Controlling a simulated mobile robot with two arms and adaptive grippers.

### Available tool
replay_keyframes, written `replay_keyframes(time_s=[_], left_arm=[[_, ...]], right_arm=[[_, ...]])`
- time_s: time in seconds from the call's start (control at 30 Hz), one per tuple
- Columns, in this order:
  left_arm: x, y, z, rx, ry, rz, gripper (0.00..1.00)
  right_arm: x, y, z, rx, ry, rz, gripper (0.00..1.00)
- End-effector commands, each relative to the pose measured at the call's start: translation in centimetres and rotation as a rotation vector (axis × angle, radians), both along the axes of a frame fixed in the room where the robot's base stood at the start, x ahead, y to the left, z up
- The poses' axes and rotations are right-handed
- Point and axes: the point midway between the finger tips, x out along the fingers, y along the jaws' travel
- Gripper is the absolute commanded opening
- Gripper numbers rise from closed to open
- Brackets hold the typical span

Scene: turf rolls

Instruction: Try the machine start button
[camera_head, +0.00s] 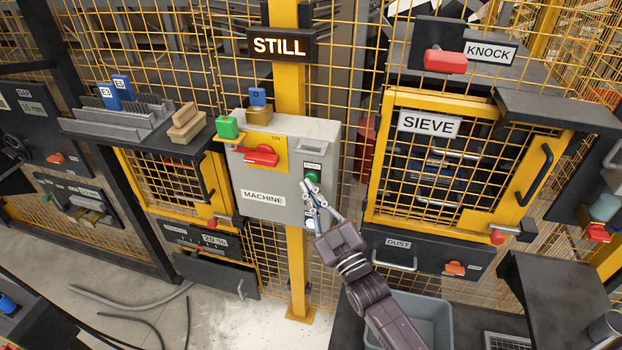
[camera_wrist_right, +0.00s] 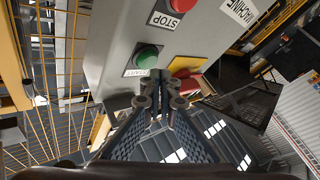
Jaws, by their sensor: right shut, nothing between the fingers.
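The grey machine box (camera_head: 258,205), labelled MACHINE, is fixed to a yellow post. Its green start button (camera_head: 312,176) sits under a small START label at the box's right side, and it shows unlit in the wrist view (camera_wrist_right: 147,55). A red STOP button (camera_wrist_right: 182,4) is beside it in that view. My right gripper (camera_head: 309,186) is shut and empty, its fingertips over the box face just below the green button. In the wrist view the fingertips (camera_wrist_right: 158,88) are close to the button; I cannot tell if they touch. My left gripper is out of view.
A lit sign (camera_head: 281,46) above reads STILL. A red switch handle (camera_head: 262,156) lies on the box's yellow panel near ON. The sieve cage door (camera_head: 448,160) stands right of the box. A grey bin (camera_head: 425,312) is below my right arm. Yellow mesh surrounds the box.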

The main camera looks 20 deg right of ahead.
Motion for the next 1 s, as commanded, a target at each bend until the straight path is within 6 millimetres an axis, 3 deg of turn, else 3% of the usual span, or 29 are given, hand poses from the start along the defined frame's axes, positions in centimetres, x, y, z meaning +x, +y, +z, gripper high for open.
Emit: replay_keyframes(time_s=[1.0], left_arm=[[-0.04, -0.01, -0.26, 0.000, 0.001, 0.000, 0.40]], right_arm=[[0.95, -0.67, -0.02, -0.001, 0.001, -0.001, 0.00]])
